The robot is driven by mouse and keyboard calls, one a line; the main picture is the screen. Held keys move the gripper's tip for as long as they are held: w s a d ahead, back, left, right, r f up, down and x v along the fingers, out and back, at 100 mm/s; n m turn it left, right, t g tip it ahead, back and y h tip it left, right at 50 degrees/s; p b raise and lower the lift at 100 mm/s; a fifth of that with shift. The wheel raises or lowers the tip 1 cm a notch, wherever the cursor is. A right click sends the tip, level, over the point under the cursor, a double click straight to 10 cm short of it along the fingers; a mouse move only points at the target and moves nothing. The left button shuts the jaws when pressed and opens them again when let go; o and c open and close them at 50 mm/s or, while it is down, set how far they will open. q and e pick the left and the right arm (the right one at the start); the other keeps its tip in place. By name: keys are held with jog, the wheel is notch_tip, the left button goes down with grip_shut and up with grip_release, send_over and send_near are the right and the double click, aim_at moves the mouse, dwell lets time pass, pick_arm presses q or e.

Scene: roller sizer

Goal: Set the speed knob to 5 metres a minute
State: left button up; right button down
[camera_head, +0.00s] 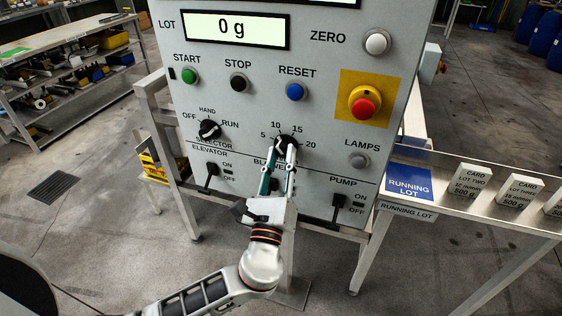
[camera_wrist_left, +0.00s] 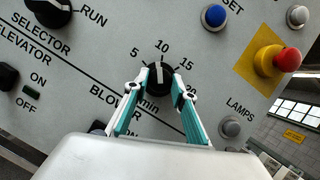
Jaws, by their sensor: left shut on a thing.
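The speed knob (camera_head: 289,141) is a black dial with 5, 10, 15 and 20 printed around it on the grey panel. In the left wrist view the speed knob (camera_wrist_left: 159,80) shows a white mark pointing up, roughly at the 10. My left gripper (camera_head: 283,152) reaches up to it from below. In the left wrist view its fingers (camera_wrist_left: 159,86) are on either side of the knob, shut on it. The fingers hide the lower part of the knob and some lettering below. My right gripper is in neither view.
The black selector knob (camera_head: 209,130) is left of the speed knob. A red stop button (camera_head: 364,106) on a yellow plate is at the upper right. Blower and pump switches (camera_head: 338,206) sit below. A metal shelf (camera_head: 462,197) with cards stands at right.

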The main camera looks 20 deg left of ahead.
pick_arm(q)
jog(key=n+y, duration=0.1)
jog(key=n, duration=0.1)
jog(key=shift+f+n+g+b, duration=0.15)
jog(key=shift+n+g+b, duration=0.15)
jog(key=shift+b, duration=0.1)
jog(key=shift+d+n+g+y, duration=0.1)
jog(key=shift+n+g+y, duration=0.3)
jog(key=shift+n, duration=0.8)
jog(key=shift+r+n+y+b, duration=0.2)
jog(key=shift+n+y+b, duration=0.15)
jog(key=shift+n+y, duration=0.4)
jog(key=shift+r+n+g, duration=0.1)
jog(key=shift+n+g, duration=0.6)
jog(key=shift+n, duration=0.75)
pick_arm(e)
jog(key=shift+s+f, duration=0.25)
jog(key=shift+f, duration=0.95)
pick_arm(q)
jog(key=o, duration=1.1)
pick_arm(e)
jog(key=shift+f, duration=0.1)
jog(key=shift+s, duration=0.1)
